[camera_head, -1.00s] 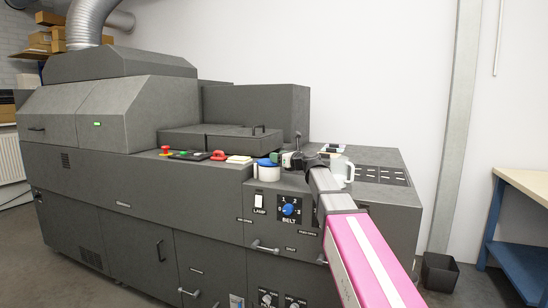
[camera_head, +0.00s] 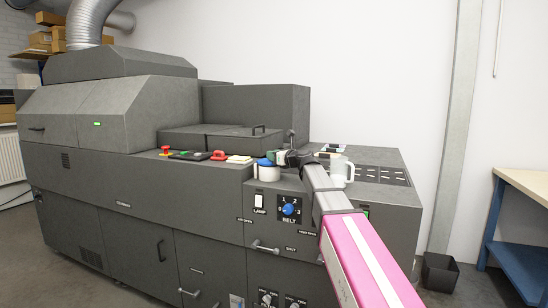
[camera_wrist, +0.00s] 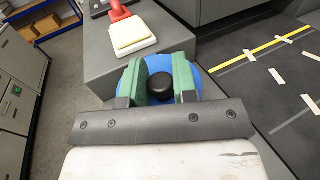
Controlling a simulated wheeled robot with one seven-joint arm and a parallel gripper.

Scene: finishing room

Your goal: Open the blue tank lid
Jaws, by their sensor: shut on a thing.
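The blue tank lid (camera_wrist: 206,80) is round with a black knob (camera_wrist: 160,87) in its middle. In the head view the blue lid (camera_head: 264,162) sits on top of a white tank (camera_head: 268,174) at the machine's front edge. My gripper (camera_wrist: 159,82) has green fingers on both sides of the black knob and is shut on it. In the head view my gripper (camera_head: 276,158) reaches the lid from the right. I cannot tell whether the lid is raised from the tank, as the gripper partly hides it.
A yellow-white pad (camera_head: 239,160) and a red-handled tool (camera_head: 218,155) lie left of the tank. A white mug (camera_head: 341,170) stands to the right, close to my arm. A dark raised cover with a handle (camera_head: 258,129) is behind.

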